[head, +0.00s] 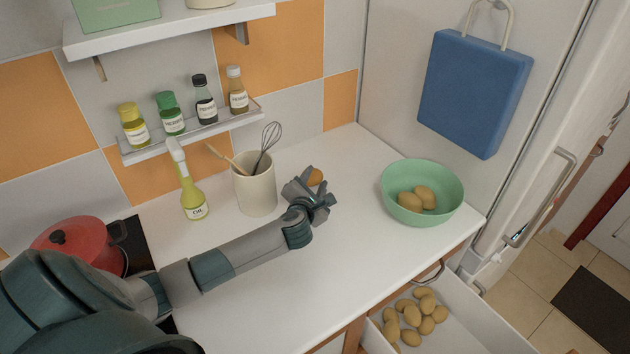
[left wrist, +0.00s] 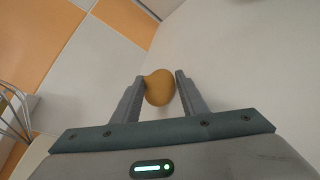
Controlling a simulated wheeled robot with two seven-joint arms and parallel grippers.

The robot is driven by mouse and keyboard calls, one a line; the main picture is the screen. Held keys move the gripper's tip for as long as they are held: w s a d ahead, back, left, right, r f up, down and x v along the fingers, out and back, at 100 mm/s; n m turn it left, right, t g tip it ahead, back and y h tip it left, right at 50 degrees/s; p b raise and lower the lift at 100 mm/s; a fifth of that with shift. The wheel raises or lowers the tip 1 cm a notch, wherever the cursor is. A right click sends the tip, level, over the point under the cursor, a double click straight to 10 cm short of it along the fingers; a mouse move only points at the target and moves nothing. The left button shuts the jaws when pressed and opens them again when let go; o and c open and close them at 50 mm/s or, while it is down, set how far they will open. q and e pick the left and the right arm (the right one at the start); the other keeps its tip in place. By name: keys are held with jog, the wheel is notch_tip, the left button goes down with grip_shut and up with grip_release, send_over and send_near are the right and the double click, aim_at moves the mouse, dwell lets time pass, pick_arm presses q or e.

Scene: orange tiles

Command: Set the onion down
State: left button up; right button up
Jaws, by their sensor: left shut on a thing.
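The onion (head: 316,177) is small, round and orange-brown. In the head view it shows at the far side of my left gripper (head: 318,188), over the back part of the white counter (head: 257,290). In the left wrist view the onion (left wrist: 159,88) sits between the two fingertips of my left gripper (left wrist: 163,88), which is shut on it. I cannot tell whether the onion's underside touches the counter. The gripper hides part of the onion in the head view. My right gripper is not in view.
A green bowl (head: 391,201) with two potatoes stands to the right. A utensil crock (head: 256,192) and an oil bottle (head: 191,194) stand to the left, a red pot (head: 85,240) farther left. An open drawer (head: 480,318) holds several potatoes. The counter's front middle is clear.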

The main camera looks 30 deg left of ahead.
pick_arm(q)
jog(key=o, duration=0.9)
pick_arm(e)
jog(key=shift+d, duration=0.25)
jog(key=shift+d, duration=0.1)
pick_arm(q)
jog(key=shift+r, duration=0.1)
jog(key=shift+s+d+r+p, duration=0.15)
jog(key=shift+s+d+p, duration=0.05)
jog(key=shift+s+p, duration=0.35)
jog(key=p+v, duration=0.6)
jog(key=v, duration=0.3)
jog(key=shift+s+d+r, duration=0.1)
jog(key=shift+s+d, duration=0.05)
jog(key=shift+d, duration=0.05)
jog(key=shift+s+d+p, duration=0.25)
jog(key=shift+s+p, duration=0.2)
jog(key=shift+s, duration=0.2)
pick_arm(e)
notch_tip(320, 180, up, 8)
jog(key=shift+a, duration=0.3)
